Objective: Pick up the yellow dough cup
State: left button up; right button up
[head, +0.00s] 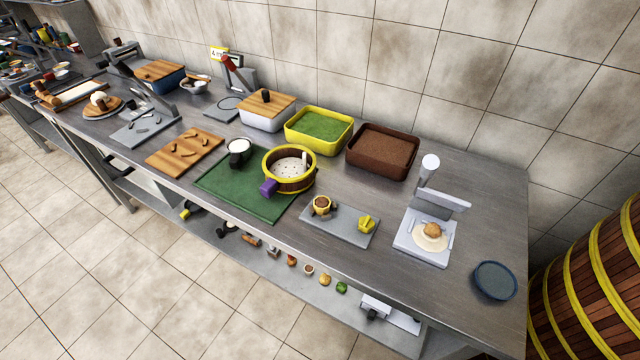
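A small grey tray (340,231) lies on the steel counter right of the middle. A bright yellow cup-like piece (366,225) sits on the tray's right part. A round cup with a gold-yellow rim and brown contents (322,206) stands on the tray's left part. I cannot tell for certain which of the two is the yellow dough cup. They stand apart from each other. Neither of my grippers shows in the head view, and nothing is seen touching the tray or the pieces on it.
A steamer basket with a yellow rim (290,181) stands on a green mat (222,187) to the left. Yellow (320,142) and brown (383,173) bins stand behind the tray. A white press (410,250) and a blue round dish (495,281) are to the right. The counter before the tray is narrow.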

aim_at(321, 204)
jog(key=j+z, duration=0.8)
jog(key=l, duration=0.1)
